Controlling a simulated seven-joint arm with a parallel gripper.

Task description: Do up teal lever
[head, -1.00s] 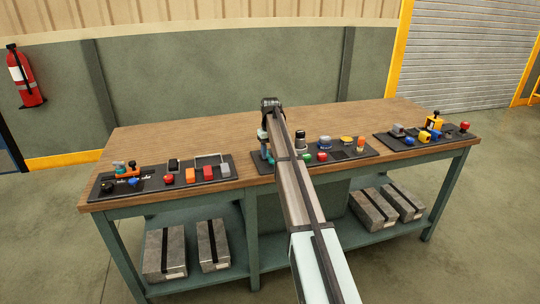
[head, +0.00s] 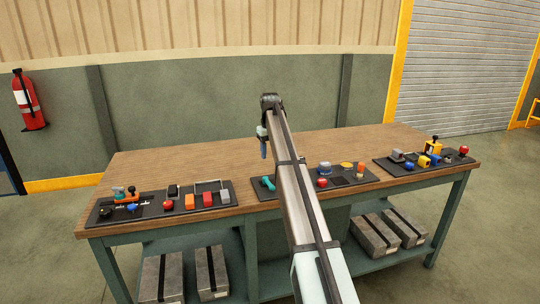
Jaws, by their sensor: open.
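The teal lever (head: 268,183) is on the left end of the middle black board (head: 260,195), beside my arm. It looks low and tilted, with one end toward the upper left; its base is too small to make out. My gripper (head: 263,152) points down above and slightly left of the lever, with a clear gap between them. It is open and nothing shows in it. My forearm hides part of the middle board to the right of the lever.
A left board (head: 150,212) and a right board (head: 400,170) hold more controls. The wooden table top (head: 200,155) behind the boards is clear.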

